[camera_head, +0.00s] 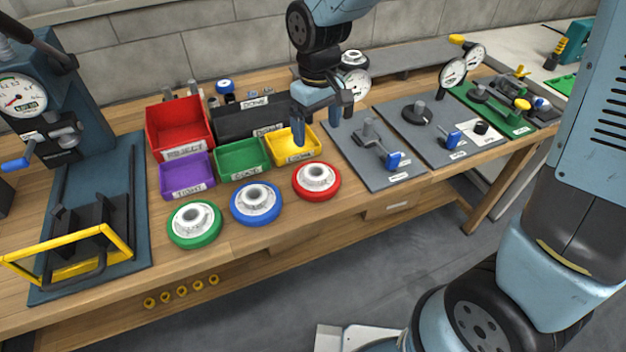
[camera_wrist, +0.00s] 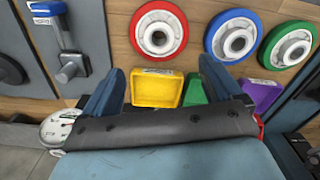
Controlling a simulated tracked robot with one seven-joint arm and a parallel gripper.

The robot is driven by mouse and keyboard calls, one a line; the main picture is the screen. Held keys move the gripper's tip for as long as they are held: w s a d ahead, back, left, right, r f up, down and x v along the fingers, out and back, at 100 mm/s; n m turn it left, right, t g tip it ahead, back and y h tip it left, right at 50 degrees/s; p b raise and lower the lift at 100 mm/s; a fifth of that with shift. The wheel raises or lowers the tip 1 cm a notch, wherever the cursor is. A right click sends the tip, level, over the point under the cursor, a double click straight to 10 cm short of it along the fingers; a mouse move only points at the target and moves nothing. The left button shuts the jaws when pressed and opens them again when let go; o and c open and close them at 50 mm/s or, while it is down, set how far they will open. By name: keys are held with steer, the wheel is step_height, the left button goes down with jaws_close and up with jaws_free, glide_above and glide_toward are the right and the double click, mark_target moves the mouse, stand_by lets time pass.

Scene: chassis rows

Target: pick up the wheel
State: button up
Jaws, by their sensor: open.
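Three wheels with grey hubs lie flat in a row along the front of the wooden bench: one with a green rim (camera_head: 194,224), one with a blue rim (camera_head: 256,204) and one with a red rim (camera_head: 316,181). In the wrist view the red-rimmed wheel (camera_wrist: 159,31), blue-rimmed wheel (camera_wrist: 233,36) and green-rimmed wheel (camera_wrist: 288,45) all show beyond the fingers. My gripper (camera_head: 317,128) points down above the area of the yellow bin, behind the red-rimmed wheel. Its fingers (camera_wrist: 161,68) are apart with nothing between them, and it touches no wheel.
Behind the wheels stand purple (camera_head: 187,176), green (camera_head: 242,160), yellow (camera_head: 310,153), red (camera_head: 180,127) and black (camera_head: 250,122) bins. A grey fixture plate with a blue-handled clamp (camera_head: 375,165) lies right of them. A press with a yellow guard (camera_head: 70,262) stands at left.

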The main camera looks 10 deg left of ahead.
mark_target(316, 168)
step_height(316, 168, down, 14)
steer(key=shift+w+r, duration=0.15)
stand_by(0.7)
steer(key=shift+c, duration=0.2)
steer(key=shift+a, duration=0.1)
steer(key=c, duration=1.3)
steer(key=shift+c, duration=0.5)
steer(key=shift+r, duration=0.15)
